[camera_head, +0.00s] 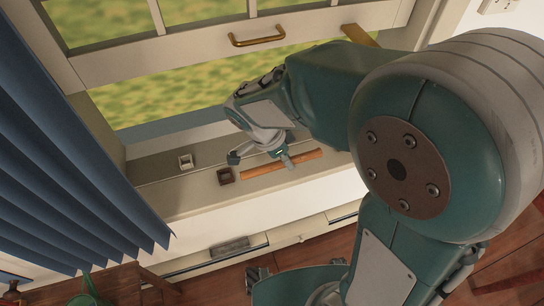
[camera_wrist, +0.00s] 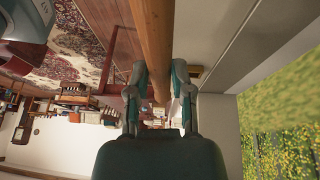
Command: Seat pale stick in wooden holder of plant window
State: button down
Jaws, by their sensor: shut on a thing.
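The stick (camera_head: 282,174) looks orange-brown, more than pale, and lies lengthwise along the window sill in the head view. My gripper (camera_head: 264,157) is over it and shut on it. In the wrist view the stick (camera_wrist: 153,45) runs between my two fingers (camera_wrist: 158,82) and away toward the top. I cannot tell whether it touches the sill or hangs just above it. A small dark brown holder (camera_head: 225,175) with a square opening, probably the wooden one, stands just left of the stick's left end, apart from it. Its opening looks empty.
A similar white holder (camera_head: 186,162) stands farther left on the sill (camera_head: 200,198). The raised window sash (camera_head: 200,55) with a brass handle (camera_head: 257,36) is above. A blue curtain (camera_head: 70,150) hangs at the left. Drawers (camera_head: 290,232) lie below the sill.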

jog(key=w+f, duration=0.3)
jog(key=w+a+f, duration=0.1)
jog(key=w+f, duration=0.2)
jog(key=shift+w+a+f, duration=0.1)
jog(key=shift+w+a, duration=0.1)
jog(key=shift+w, duration=0.05)
jog(key=shift+w+a+f, duration=0.1)
jog(key=shift+w+f, duration=0.1)
jog(key=shift+f, duration=0.7)
jog(key=shift+w+f, duration=0.15)
jog(key=shift+f, duration=0.7)
jog(key=shift+f, duration=0.15)
jog(key=c, duration=0.5)
grip_release()
jog(key=v, duration=1.1)
jog(key=shift+d, duration=0.25)
